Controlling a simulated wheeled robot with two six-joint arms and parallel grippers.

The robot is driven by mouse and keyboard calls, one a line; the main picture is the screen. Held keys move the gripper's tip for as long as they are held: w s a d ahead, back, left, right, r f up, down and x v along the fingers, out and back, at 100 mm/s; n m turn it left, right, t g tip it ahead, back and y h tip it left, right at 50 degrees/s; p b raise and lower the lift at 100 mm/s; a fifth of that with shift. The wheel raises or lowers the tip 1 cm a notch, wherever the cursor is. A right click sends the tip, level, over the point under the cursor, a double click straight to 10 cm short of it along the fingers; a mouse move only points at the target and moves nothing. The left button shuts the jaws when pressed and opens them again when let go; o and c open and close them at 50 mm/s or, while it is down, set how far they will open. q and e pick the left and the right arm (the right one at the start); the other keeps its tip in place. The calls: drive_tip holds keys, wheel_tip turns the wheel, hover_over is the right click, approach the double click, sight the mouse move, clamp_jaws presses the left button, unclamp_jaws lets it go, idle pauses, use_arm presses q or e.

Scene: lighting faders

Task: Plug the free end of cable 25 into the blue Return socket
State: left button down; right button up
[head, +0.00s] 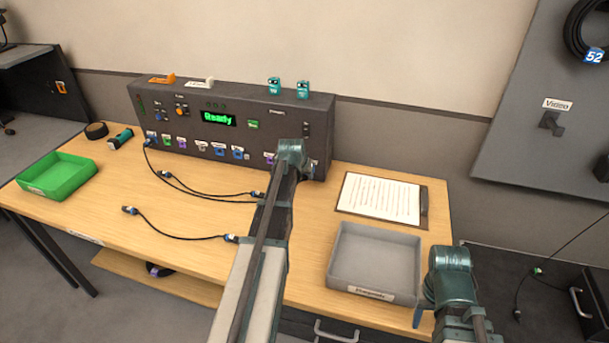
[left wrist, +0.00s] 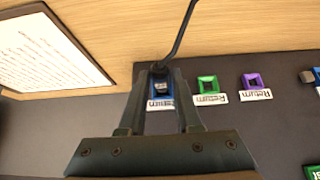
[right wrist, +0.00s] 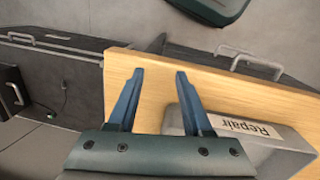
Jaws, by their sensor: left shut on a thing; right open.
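My left gripper (left wrist: 158,82) is shut on a dark cable plug (left wrist: 161,72), with its black cable rising toward the top of the left wrist view. The plug is right at the blue Return socket (left wrist: 152,92), whose label (left wrist: 160,104) shows below it. I cannot tell whether the plug is seated. No number on this cable is readable. In the head view my left gripper (head: 292,160) is at the right end of the console front and hides that socket. My right gripper (right wrist: 158,77) is open and empty near the grey Repair tray (right wrist: 285,142).
Green (left wrist: 208,80) and purple (left wrist: 252,78) Return sockets sit beside the blue one. Another cable (head: 175,232) lies loose on the table (head: 110,190). A green tray (head: 60,175), the console (head: 240,108), a clipboard (head: 380,198) and the grey tray (head: 375,255) stand around.

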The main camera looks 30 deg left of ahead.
use_arm(q)
drive_tip(key=shift+w+a+r, duration=0.1)
drive_tip(key=shift+w+a, duration=0.1)
drive_tip(key=shift+w, duration=0.55)
idle(1.4)
drive_tip(key=c, duration=0.5)
unclamp_jaws()
drive_tip(key=shift+s, duration=0.1)
use_arm(e)
drive_tip(key=shift+r, duration=0.1)
use_arm(q)
drive_tip(key=p+v, duration=1.1)
drive_tip(key=v, duration=0.2)
drive_tip(key=shift+s+d+r, duration=0.15)
drive_tip(key=shift+s+r, duration=0.1)
use_arm(e)
wheel_tip(320, 180, up, 11)
drive_tip(key=shift+r, duration=0.15)
